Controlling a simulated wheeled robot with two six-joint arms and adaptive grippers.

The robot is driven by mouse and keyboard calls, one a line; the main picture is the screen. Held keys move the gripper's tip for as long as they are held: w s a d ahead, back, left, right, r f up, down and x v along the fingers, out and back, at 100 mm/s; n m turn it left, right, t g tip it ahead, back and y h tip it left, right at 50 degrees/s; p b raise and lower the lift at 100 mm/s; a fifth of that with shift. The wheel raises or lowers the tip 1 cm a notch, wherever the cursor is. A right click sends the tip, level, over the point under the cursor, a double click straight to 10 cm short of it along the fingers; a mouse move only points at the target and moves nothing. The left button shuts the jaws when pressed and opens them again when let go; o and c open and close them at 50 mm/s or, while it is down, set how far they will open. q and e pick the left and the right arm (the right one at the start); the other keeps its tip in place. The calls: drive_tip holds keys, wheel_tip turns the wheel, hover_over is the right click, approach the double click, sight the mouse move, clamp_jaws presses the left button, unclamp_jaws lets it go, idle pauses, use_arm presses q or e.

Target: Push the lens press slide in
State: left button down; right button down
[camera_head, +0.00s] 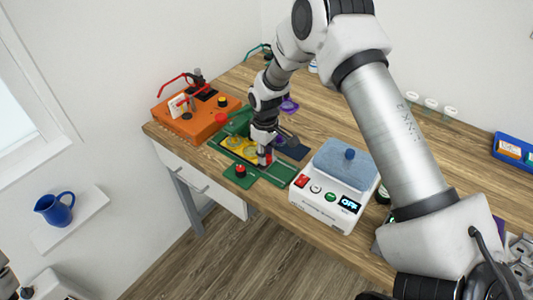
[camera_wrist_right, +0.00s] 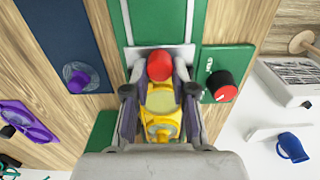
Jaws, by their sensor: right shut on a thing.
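The lens press has a long green track (camera_head: 275,174), also seen in the right wrist view (camera_wrist_right: 184,20). A slide with a pale plate (camera_wrist_right: 130,55) and a red knob (camera_wrist_right: 160,65) sits on the track. Yellow parts (camera_head: 237,146) are at the track's left part; in the wrist view a yellow part with a round top (camera_wrist_right: 161,100) lies just below the knob. My right gripper (camera_head: 265,156) points down over the track, its two fingers closed on the red knob's sides. The knob is largely hidden by the gripper in the head view.
A green block with a red-topped dial (camera_head: 240,170) stands beside the track at the table's front edge. An orange machine (camera_head: 190,119) is to the left, a white device with a blue top (camera_head: 333,187) to the right. A dark blue mat (camera_head: 291,147) lies behind.

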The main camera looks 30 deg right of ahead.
drive_tip(key=c, duration=1)
unclamp_jaws()
drive_tip(key=shift+w+r, duration=0.15)
drive_tip(key=shift+o, duration=0.2)
drive_tip(key=shift+w+a, duration=0.1)
drive_tip(key=shift+a, duration=0.1)
wheel_tip(320, 180, up, 12)
